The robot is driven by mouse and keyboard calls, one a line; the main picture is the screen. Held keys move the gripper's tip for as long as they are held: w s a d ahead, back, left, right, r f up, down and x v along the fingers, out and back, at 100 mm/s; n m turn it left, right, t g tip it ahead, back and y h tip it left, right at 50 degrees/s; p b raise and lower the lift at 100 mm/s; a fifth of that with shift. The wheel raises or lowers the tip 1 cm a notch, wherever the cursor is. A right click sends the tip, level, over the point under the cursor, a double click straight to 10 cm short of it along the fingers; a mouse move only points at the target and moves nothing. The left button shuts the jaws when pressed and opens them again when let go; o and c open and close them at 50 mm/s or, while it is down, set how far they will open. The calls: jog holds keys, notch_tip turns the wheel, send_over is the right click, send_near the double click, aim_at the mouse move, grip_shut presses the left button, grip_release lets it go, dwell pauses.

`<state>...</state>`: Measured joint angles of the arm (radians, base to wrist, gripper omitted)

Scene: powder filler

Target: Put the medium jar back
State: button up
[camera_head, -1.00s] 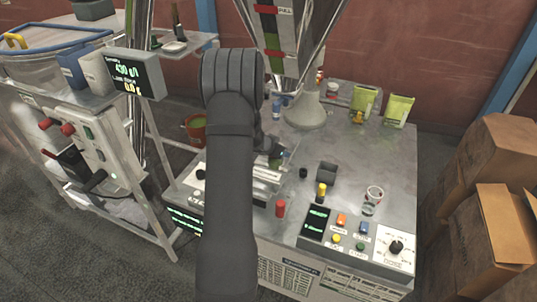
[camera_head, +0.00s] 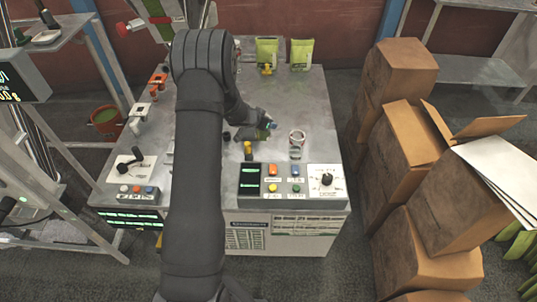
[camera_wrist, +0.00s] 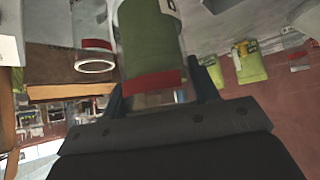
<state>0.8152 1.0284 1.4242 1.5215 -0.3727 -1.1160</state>
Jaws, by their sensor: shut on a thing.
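The held jar (camera_wrist: 150,45) is clear, with green contents, a pale label and a red band; I take it for the medium jar. My gripper (camera_wrist: 160,88) is shut on it, a finger on each side. In the head view my gripper (camera_head: 268,128) is over the right half of the machine table, and little of the held jar shows there. A second clear jar (camera_head: 297,145) stands on the table just right of my gripper. In the wrist view a clear jar with a red band (camera_wrist: 96,60) shows left of the held one.
The control panel (camera_head: 291,184) lies along the table's front edge. A small yellow-topped item (camera_head: 248,150) stands behind it. Two green pouches (camera_head: 267,51) (camera_head: 301,54) stand at the back. Cardboard boxes (camera_head: 410,145) are stacked to the right, off the table.

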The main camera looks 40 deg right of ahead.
jog(key=shift+s+d+f, duration=0.3)
jog(key=shift+d+f, duration=0.05)
jog(key=shift+f, duration=1.5)
jog(key=shift+s+d+f, duration=0.3)
jog(key=shift+d+f, duration=0.1)
jog(key=shift+f, duration=1.5)
jog(key=shift+s+d+f, duration=0.3)
jog(key=shift+d+f, duration=0.05)
jog(key=shift+f, duration=1.5)
jog(key=shift+f, duration=0.3)
jog(key=o, duration=1.2)
jog(key=shift+f, duration=0.15)
jog(key=shift+c, duration=0.2)
jog(key=shift+s+a+f, duration=0.1)
